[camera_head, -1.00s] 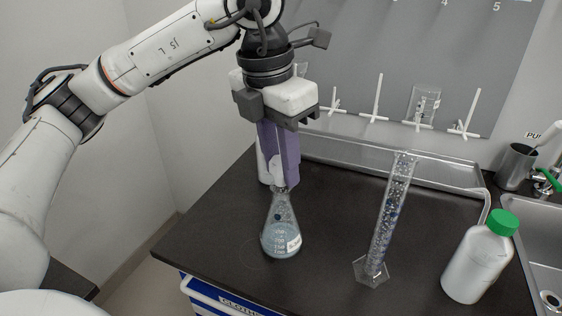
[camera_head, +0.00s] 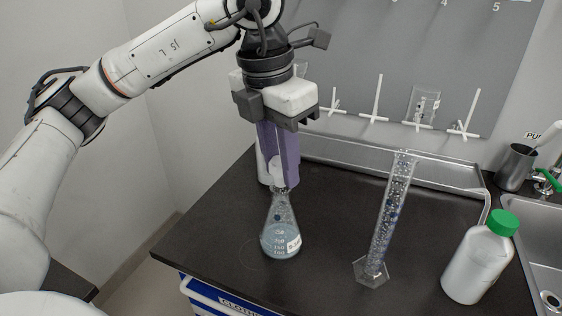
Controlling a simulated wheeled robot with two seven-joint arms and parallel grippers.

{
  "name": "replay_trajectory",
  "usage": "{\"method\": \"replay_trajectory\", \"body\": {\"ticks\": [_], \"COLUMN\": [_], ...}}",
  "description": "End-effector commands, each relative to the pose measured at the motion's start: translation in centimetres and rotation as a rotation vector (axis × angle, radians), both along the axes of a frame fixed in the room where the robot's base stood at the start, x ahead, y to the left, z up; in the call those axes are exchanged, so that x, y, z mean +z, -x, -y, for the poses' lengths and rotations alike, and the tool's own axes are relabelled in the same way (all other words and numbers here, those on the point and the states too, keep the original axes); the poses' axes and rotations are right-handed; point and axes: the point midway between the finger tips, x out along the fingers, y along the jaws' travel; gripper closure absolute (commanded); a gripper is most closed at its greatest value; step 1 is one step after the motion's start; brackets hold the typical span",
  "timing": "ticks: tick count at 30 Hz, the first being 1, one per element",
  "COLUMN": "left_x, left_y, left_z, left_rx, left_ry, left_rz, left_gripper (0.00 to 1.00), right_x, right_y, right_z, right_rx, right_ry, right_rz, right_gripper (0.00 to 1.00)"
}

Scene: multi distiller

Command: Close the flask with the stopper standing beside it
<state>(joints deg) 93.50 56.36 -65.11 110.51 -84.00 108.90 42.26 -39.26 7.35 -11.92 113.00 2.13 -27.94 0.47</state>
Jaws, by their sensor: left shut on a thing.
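The conical glass flask (camera_head: 281,238) stands upright on the dark bench, with pale blue liquid in its lower part. My left gripper (camera_head: 281,180) points down right over the flask's neck, its purple fingers shut on a whitish stopper (camera_head: 276,173). The stopper is at the flask's mouth, in line with the neck. The fingers partly hide the stopper and the rim, so I cannot tell how deep it sits. My right gripper is not in view.
A tall measuring cylinder (camera_head: 386,225) stands right of the flask. A white bottle with a green cap (camera_head: 478,262) is farther right, beside the sink (camera_head: 545,270). A white object (camera_head: 262,166) is partly hidden behind my fingers. The bench (camera_head: 335,205) between flask and cylinder is clear.

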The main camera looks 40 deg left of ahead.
Motion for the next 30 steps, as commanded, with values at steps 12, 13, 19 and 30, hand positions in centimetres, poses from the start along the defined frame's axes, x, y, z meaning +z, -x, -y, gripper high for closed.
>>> {"method": "replay_trajectory", "body": {"ticks": [12, 13, 19, 30], "left_x": [-0.8, -0.9, -1.1, -1.1], "left_y": [0.0, 0.0, 0.0, 0.0], "left_z": [0.0, 0.0, 0.0, 0.0], "left_rx": [0.0, 0.0, 0.0, 0.0], "left_ry": [0.0, 0.0, 0.0, 0.0], "left_rz": [0.0, 0.0, 0.001, 0.0], "left_gripper": [0.95, 0.95, 0.71, 0.53], "right_x": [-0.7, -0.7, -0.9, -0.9], "right_y": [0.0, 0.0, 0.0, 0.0], "right_z": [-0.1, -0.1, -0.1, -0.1], "right_rx": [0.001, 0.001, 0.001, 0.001], "right_ry": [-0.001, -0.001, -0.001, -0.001], "right_rz": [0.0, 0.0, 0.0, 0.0], "right_gripper": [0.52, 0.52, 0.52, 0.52]}}
